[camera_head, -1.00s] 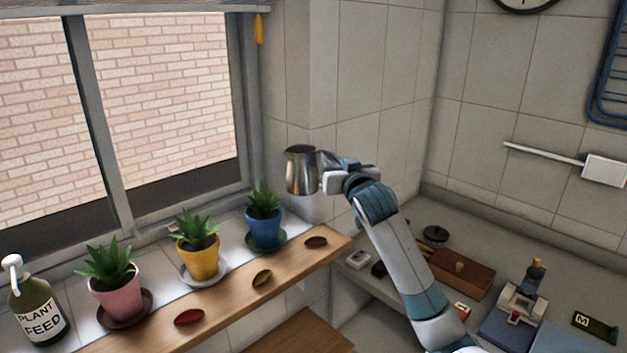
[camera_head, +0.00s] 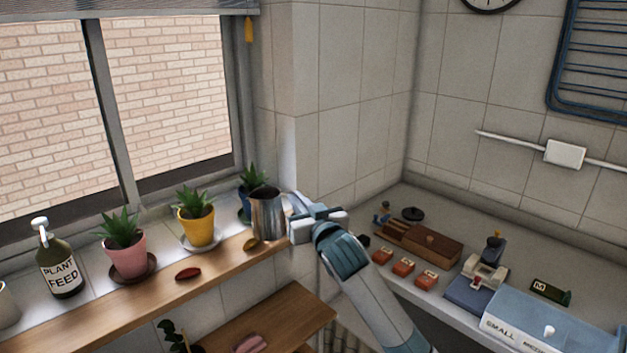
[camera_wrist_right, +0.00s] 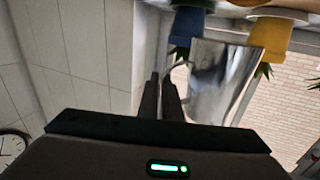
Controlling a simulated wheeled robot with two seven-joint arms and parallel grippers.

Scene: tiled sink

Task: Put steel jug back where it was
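The steel jug (camera_head: 267,215) is upright over the right end of the wooden ledge, in front of the blue plant pot. Its base looks at or just above the wood; I cannot tell whether it touches. My right gripper (camera_head: 296,216) is at the jug's right side, its fingers close together at the handle. The right wrist view, which is upside down, shows the jug (camera_wrist_right: 222,78) beyond the gripper fingers (camera_wrist_right: 162,98), which pinch its handle. My left gripper is in neither view.
Blue (camera_head: 246,203), yellow (camera_head: 195,230) and pink (camera_head: 127,258) plant pots line the sill, with a plant feed bottle (camera_head: 60,268) at left. A red dish (camera_head: 188,274) and an olive dish (camera_head: 251,244) lie on the ledge (camera_head: 120,305); the olive one is close to the jug.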

